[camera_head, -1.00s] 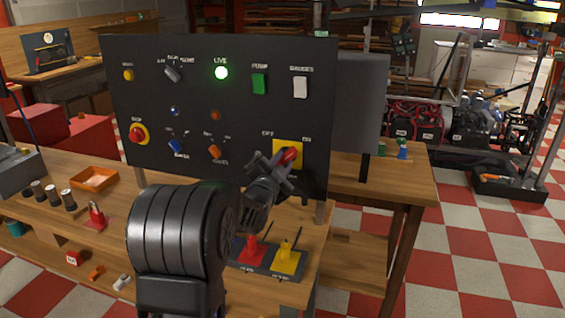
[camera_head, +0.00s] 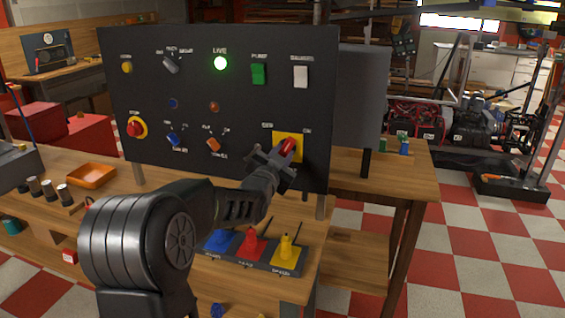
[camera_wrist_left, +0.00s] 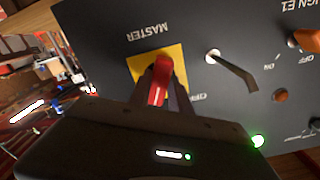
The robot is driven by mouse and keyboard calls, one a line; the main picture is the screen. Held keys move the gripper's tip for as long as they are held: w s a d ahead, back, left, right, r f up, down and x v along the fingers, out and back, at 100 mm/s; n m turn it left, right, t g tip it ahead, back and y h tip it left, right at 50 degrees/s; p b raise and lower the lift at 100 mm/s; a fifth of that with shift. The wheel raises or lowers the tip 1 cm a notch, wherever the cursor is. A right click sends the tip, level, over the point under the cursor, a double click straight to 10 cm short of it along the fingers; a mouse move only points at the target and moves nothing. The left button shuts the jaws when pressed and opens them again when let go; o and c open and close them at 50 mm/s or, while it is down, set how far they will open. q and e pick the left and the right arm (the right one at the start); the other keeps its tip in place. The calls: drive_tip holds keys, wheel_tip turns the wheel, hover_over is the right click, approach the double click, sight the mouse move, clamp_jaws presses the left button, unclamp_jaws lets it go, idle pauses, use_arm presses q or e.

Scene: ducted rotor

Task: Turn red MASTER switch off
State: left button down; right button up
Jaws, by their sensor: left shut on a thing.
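The red MASTER switch (camera_head: 289,146) sits on a yellow plate (camera_head: 277,143) at the lower right of the black panel (camera_head: 215,95). Its handle slants up toward the ON label in the head view. My left gripper (camera_head: 280,155) is shut on the red handle. In the left wrist view the red handle (camera_wrist_left: 159,82) stands between the two fingers, in front of the yellow plate (camera_wrist_left: 178,52). The gripper hides part of the plate. The green LIVE lamp (camera_head: 220,63) is lit. My right gripper is not in view.
Below the panel, blue, red (camera_head: 252,246) and yellow (camera_head: 286,252) pieces stand on a dark base on the wooden bench. An orange tray (camera_head: 91,176) lies at the left. A red stop button (camera_head: 135,128) and other knobs and switches share the panel.

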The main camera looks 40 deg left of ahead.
use_arm(q)
drive_tip(key=n+b, duration=0.6)
drive_tip(key=b, duration=0.1)
drive_tip(key=n+b, duration=0.3)
drive_tip(key=b, duration=0.1)
drive_tip(key=shift+d+f, duration=0.1)
drive_tip(key=shift+f, duration=0.25)
drive_tip(key=n+b, duration=0.2)
drive_tip(key=shift+r+n, duration=0.15)
drive_tip(key=shift+n, duration=0.25)
drive_tip(key=shift+d+r+n+b, duration=0.15)
drive_tip(key=shift+n+b, duration=0.65)
drive_tip(key=shift+n, duration=0.6)
drive_tip(key=c, duration=1.2)
unclamp_jaws()
